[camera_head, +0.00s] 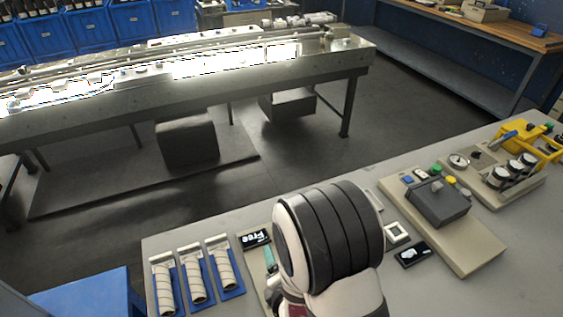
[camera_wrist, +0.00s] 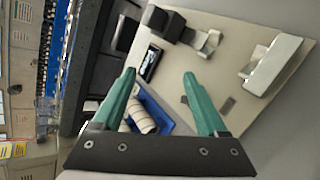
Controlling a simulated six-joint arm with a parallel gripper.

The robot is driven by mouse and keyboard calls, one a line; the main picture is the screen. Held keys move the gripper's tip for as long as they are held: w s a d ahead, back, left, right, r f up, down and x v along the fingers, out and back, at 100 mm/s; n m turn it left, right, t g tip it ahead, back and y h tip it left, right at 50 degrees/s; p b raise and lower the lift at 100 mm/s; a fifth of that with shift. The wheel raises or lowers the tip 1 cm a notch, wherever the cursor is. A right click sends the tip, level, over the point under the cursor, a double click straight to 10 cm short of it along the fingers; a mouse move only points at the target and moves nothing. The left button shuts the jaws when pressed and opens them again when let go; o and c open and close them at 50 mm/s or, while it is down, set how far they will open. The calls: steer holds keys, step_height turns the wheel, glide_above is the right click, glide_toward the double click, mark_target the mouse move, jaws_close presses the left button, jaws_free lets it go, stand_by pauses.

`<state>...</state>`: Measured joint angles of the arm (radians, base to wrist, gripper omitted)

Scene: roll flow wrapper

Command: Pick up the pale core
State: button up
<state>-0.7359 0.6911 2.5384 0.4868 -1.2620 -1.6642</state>
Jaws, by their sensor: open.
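Several pale, ringed cylinders that look like cores lie in blue holders at the lower left of the head view: one at the left (camera_head: 164,289), one in the middle (camera_head: 194,280) and one at the right (camera_head: 224,269). I cannot tell which is the pale core named. In the wrist view a pale cylinder (camera_wrist: 141,115) lies in a blue holder (camera_wrist: 160,112), seen between my fingers and beyond them. My gripper (camera_wrist: 160,75) has two green fingers, spread apart with nothing between the tips. In the head view my arm hides most of it; a green finger part shows.
A black label reading "Free" (camera_head: 256,238) lies right of the holders. A blue bin (camera_head: 85,295) is at lower left. A long metal conveyor (camera_head: 200,85) stands across the floor.

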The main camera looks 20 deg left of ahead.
mark_target(230, 277)
steer(key=s+a+f+n+y, duration=0.1)
steer(key=s+a+n, duration=0.1)
steer(key=n, duration=0.2)
steer(key=s+a+f+n+y, duration=0.1)
steer(key=s+a+n+y, duration=0.1)
steer(key=s+n, duration=0.1)
steer(key=s+a+f+n+y, duration=0.1)
steer(key=s+a+n, duration=0.1)
steer(key=n, duration=0.3)
steer(key=shift+s+a+g+y, duration=0.15)
steer(key=shift+s+g+y, duration=0.15)
steer(key=shift+s+g, duration=0.1)
steer(key=shift+n, duration=0.3)
steer(key=x, duration=0.7)
steer(key=shift+a, duration=0.2)
jaws_close()
